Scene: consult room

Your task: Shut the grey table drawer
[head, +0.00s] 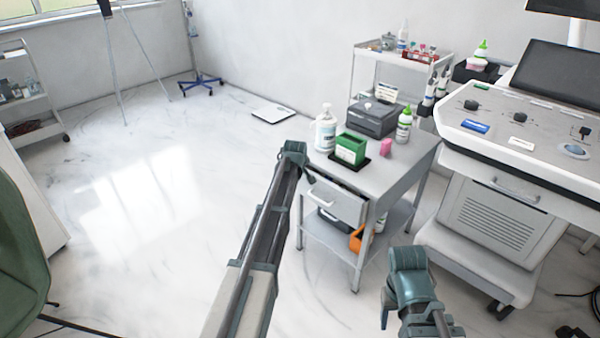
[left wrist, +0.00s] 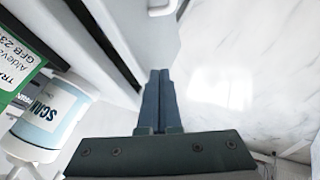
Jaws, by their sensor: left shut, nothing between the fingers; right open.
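The grey table (head: 416,160) stands right of centre in the head view. Its drawer (head: 340,203) is pulled out a little, with a dark gap behind its front and a pale handle on it. In the left wrist view the drawer front (left wrist: 138,32), its handle (left wrist: 162,8) and the gap show at the top. My left gripper (head: 305,174) is at the drawer's near-left upper corner; its fingertips are mostly hidden in the head view. Its shut, empty fingers (left wrist: 160,75) point toward the drawer front; contact is unclear. My right gripper (head: 385,312) is open and empty, low in front of the table.
On the table are a green box (head: 350,149), a white bottle (head: 325,130), a pink block (head: 386,147), a green-capped bottle (head: 404,125) and a grey device (head: 372,118). A console (head: 520,150) stands at right.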

